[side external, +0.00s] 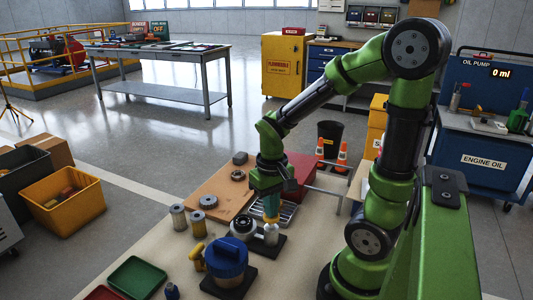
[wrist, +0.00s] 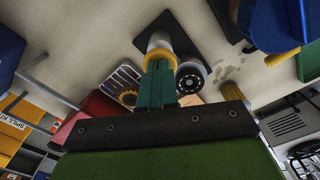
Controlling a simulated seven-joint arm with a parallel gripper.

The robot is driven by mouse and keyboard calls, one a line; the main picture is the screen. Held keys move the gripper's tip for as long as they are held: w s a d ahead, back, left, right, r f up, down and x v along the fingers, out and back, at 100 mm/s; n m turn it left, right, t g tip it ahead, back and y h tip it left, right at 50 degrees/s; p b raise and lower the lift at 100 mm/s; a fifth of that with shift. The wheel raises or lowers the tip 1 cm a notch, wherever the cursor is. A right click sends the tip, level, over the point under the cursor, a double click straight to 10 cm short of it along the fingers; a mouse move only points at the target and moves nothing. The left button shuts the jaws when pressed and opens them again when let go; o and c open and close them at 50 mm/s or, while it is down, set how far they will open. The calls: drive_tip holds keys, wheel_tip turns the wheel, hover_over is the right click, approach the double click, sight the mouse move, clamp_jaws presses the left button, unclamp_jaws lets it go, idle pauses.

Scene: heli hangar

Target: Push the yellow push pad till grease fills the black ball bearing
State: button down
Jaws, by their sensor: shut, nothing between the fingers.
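The yellow push pad (wrist: 158,54) shows around the tips of my gripper (wrist: 157,82) in the wrist view. It sits on a short white cylinder on a dark base plate. In the side view my gripper (side external: 271,206) points down over the white cylinder (side external: 271,236), its fingers together and empty. The fingertips are at the pad; I cannot tell whether they press it. The black ball bearing (side external: 243,228) with a pale ring sits just left of the cylinder. It also shows in the wrist view (wrist: 191,77), right of the fingers. I cannot make out grease in it.
A blue canister (side external: 226,258) with a yellow handle stands at front left. Metal cylinders (side external: 179,217), a gear (side external: 208,202) and a green tray (side external: 137,277) lie further left. A red box (side external: 302,170) and wire rack (side external: 287,213) are close behind.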

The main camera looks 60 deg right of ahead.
drive_tip(key=shift+f, duration=1.05)
drive_tip(key=shift+r, duration=1.25)
wheel_tip(320, 180, up, 7)
drive_tip(key=a+r+n+t+y, duration=0.2)
drive_tip(key=a+r+t, duration=0.4)
drive_tip(key=a, duration=0.4)
drive_tip(key=shift+a+r+t, duration=0.15)
drive_tip(key=shift+t, duration=0.45)
